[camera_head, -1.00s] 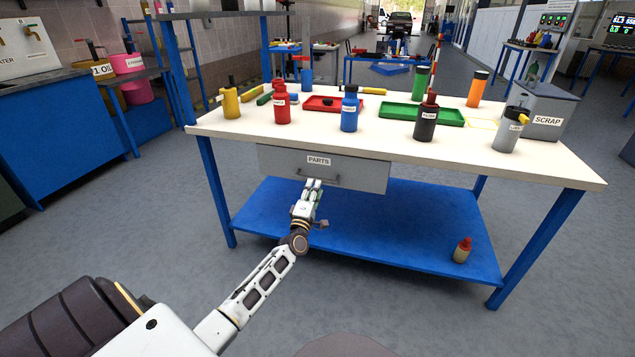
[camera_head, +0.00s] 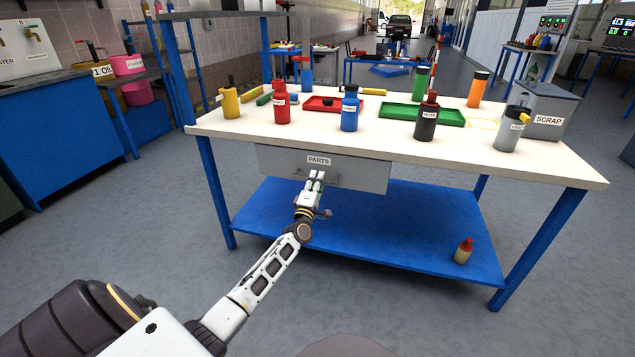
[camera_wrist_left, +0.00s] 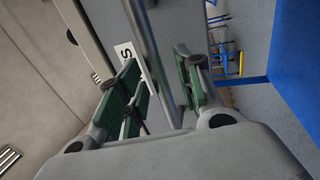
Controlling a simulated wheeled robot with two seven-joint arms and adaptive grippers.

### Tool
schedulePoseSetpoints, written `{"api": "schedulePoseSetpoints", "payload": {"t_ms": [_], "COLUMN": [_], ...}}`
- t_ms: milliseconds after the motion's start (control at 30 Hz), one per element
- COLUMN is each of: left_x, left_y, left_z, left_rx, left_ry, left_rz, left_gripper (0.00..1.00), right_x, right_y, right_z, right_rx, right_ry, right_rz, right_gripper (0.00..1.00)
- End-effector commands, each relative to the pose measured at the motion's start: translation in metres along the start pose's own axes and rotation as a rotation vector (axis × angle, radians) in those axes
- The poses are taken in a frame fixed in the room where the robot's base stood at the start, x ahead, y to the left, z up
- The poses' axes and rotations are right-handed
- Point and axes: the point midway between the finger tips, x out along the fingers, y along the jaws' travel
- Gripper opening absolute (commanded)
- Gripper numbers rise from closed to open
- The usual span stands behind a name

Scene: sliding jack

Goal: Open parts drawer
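The grey parts drawer (camera_head: 365,176), labelled PARTS, sits shut under the white top of the workbench (camera_head: 420,148). It has a bar handle on its front. My left gripper (camera_head: 316,178) is at the drawer front, by the handle. In the left wrist view, the handle bar (camera_wrist_left: 151,62) runs between the green-padded fingers of my left gripper (camera_wrist_left: 158,88). The fingers are apart, with a gap beside the bar, and part of the PARTS label shows behind them. My right gripper is not in view.
Bottles, a red tray (camera_head: 335,104) and a green tray (camera_head: 422,114) stand on the bench top. A blue lower shelf (camera_head: 400,235) lies below the drawer, with a small red-capped bottle (camera_head: 464,250) on it. The floor in front is clear.

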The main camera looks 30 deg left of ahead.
Motion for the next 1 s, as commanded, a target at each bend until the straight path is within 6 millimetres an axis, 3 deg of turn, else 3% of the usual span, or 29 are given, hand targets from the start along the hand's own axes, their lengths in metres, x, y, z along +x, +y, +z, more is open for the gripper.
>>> {"api": "schedulePoseSetpoints", "payload": {"t_ms": [667,933,1000], "left_x": [0.0094,0.0093,0.0092], "left_y": [0.0000,0.0000,0.0000], "left_z": [-0.0002,-0.0002,-0.0002], "left_rx": [0.000,0.000,0.000], "left_ry": [0.000,0.000,0.000], "left_rz": [0.000,0.000,0.000], "left_gripper": [0.35,0.03,0.00], "right_x": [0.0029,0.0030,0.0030], "right_y": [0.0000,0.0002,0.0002], "right_z": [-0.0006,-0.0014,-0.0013], "right_rx": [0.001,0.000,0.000], "right_ry": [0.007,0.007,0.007], "right_rz": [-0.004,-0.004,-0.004], "right_gripper": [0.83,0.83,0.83]}}
